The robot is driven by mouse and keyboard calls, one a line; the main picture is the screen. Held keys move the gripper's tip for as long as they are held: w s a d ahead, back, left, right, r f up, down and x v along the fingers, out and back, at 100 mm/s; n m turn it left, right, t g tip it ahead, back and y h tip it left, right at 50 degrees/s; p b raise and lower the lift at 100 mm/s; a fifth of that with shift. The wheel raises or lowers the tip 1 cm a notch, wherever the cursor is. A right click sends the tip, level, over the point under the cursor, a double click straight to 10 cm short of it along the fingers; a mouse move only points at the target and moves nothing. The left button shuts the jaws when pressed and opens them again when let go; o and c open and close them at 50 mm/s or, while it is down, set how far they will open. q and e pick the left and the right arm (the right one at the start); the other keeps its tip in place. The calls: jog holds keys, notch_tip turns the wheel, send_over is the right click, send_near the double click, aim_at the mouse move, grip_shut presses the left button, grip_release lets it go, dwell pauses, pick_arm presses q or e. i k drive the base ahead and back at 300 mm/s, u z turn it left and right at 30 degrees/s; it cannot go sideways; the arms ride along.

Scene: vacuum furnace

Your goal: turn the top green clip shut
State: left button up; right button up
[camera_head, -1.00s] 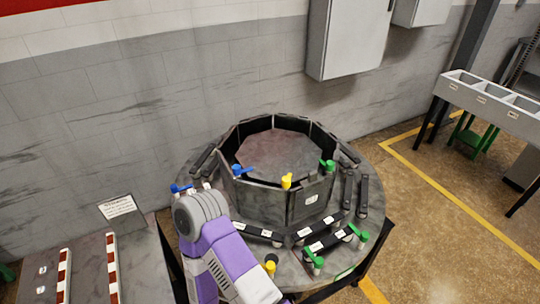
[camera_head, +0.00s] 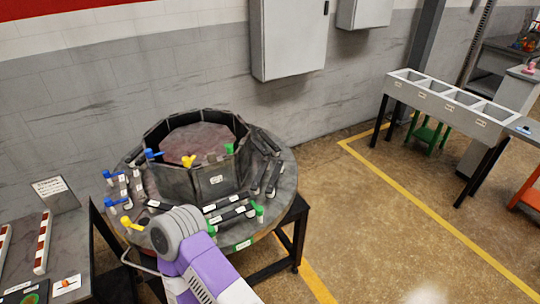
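The top green clip (camera_head: 229,148) sits on the upper rim of the dark many-sided furnace ring (camera_head: 176,183), at its right side. It is small in the head view, and I cannot tell which way its handle is turned. A yellow clip (camera_head: 188,161) and a blue clip (camera_head: 152,154) sit on the same rim to its left. Lower green clips (camera_head: 258,211) (camera_head: 211,229) are on the front right of the round table (camera_head: 283,194). A purple and grey arm link of mine covers the table's front edge. Neither gripper shows.
Lower blue clips (camera_head: 108,176) and a yellow clip (camera_head: 131,224) are on the table's left side. A side bench (camera_head: 68,232) stands at the left, and a long bin rack (camera_head: 440,101) at the right. The floor (camera_head: 370,235) between table and rack is clear.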

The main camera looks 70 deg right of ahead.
aim_at(230, 147)
jog(key=k, duration=0.3)
jog(key=z, duration=0.95)
